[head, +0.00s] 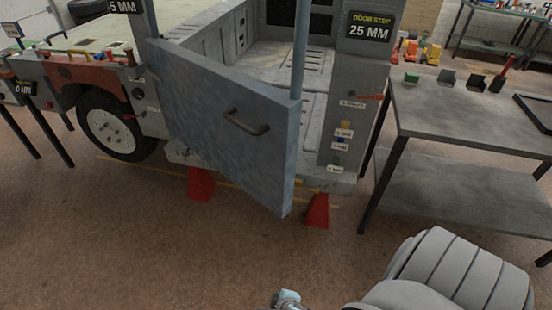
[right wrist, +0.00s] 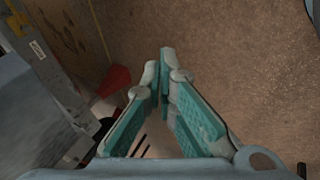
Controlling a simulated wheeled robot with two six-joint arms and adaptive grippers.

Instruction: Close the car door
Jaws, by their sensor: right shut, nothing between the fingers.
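The car door (head: 215,110) is a blue-grey panel with a window frame above. It stands open, swung out toward me from its left edge, with its free edge (head: 290,165) apart from the grey door frame (head: 355,110). A dark bar handle (head: 247,122) is on its face. My right arm comes in at the bottom right of the head view, with only a small pale part of its end showing below the door, apart from it. In the right wrist view my right gripper (right wrist: 165,62) has its teal-padded fingertips together, empty, above the brown floor. My left gripper is not in view.
Red stands (head: 317,211) sit under the car sill, and one shows in the right wrist view (right wrist: 113,80). A grey workbench (head: 470,120) with small parts stands at the right. A wheel (head: 112,128) is left of the door. The floor (head: 180,250) in front is clear.

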